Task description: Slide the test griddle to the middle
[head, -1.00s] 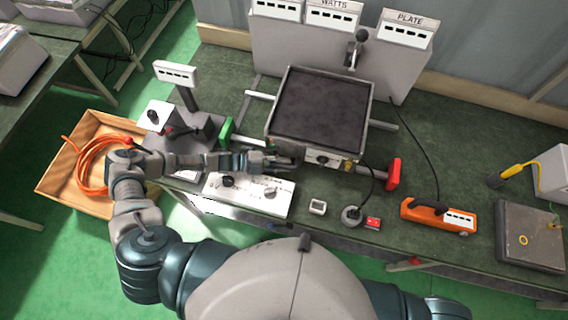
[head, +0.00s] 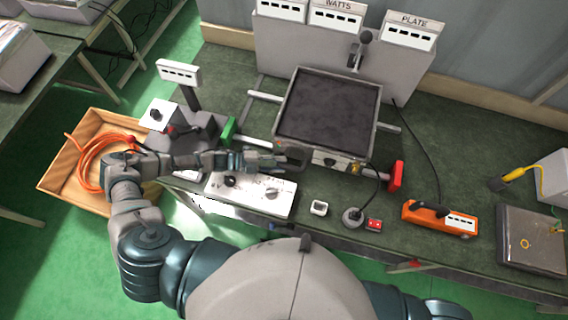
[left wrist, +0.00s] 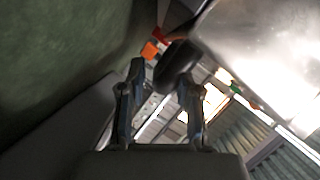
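The test griddle (head: 327,110), a dark square plate in a metal frame, sits on rails between a green end block (head: 228,130) at left and a red end block (head: 396,176) at right. My left gripper (head: 290,160) is at the griddle's front left corner, close to a dark handle-like part. In the left wrist view, the fingers of my left gripper (left wrist: 160,85) stand apart, with a dark rounded part (left wrist: 176,62) at the tips. I cannot tell if they touch it. My right gripper is out of view.
A white control box (head: 250,195) lies below my left gripper. A white display on a post (head: 178,72) stands at left. A grey panel with displays (head: 330,42) stands behind the griddle.

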